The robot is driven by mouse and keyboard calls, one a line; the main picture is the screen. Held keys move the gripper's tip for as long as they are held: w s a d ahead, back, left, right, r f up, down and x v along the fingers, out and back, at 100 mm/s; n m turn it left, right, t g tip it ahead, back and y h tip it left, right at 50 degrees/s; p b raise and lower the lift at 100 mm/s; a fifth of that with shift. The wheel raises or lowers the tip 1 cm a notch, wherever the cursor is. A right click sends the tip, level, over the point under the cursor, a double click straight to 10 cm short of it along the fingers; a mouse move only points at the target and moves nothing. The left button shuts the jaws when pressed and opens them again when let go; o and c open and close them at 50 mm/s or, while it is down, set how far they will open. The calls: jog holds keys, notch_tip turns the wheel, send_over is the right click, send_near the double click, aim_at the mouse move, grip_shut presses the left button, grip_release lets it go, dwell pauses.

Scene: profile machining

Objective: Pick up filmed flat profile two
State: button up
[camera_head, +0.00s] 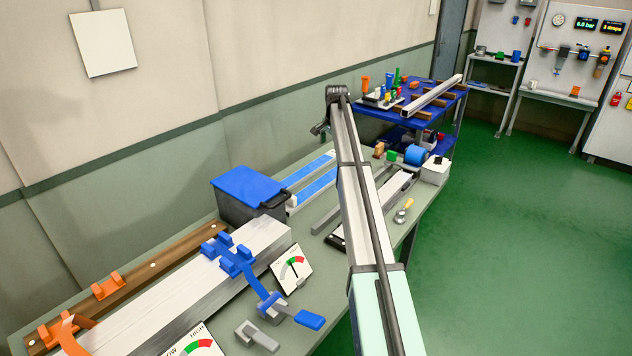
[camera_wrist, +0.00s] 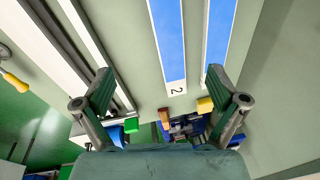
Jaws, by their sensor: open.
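Filmed flat profile two (camera_wrist: 168,38) is a flat light bar with blue film and a "2" on its bare end, lying on the workbench (camera_wrist: 130,50). In the head view it appears to be the blue strip (camera_head: 317,186) nearer the grey profiles. A second blue-filmed profile (camera_wrist: 218,35) lies parallel on its right in the wrist view; its number is hidden or out of frame. My gripper (camera_wrist: 160,80) is open and empty, its fingers spread either side of profile two's labelled end, apart from it. In the head view my fingers cannot be made out clearly.
Bare and grey profiles (camera_wrist: 50,45) lie left of profile two in the wrist view. A blue-lidded box (camera_head: 248,187) stands near the filmed strips. A blue tape roll (camera_head: 415,155), a white box (camera_head: 435,170) and a brush (camera_head: 403,211) are on the bench.

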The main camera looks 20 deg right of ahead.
jog(key=a, duration=0.2)
jog(key=p, duration=0.3)
send_over(325, 180)
jog(key=f, duration=1)
jog(key=shift+s+a+f, duration=0.25)
jog(key=shift+s, duration=0.15)
jog(key=shift+w+d+f+p, duration=0.15)
jog(key=shift+f+p, duration=0.35)
jog(key=shift+f, duration=0.95)
jog(key=shift+w+f+p, duration=0.1)
jog(key=shift+f+p, duration=0.4)
jog(key=shift+f, duration=0.95)
jog(key=c, duration=1.6)
jog(key=shift+r, duration=0.1)
jog(key=shift+c, duration=0.2)
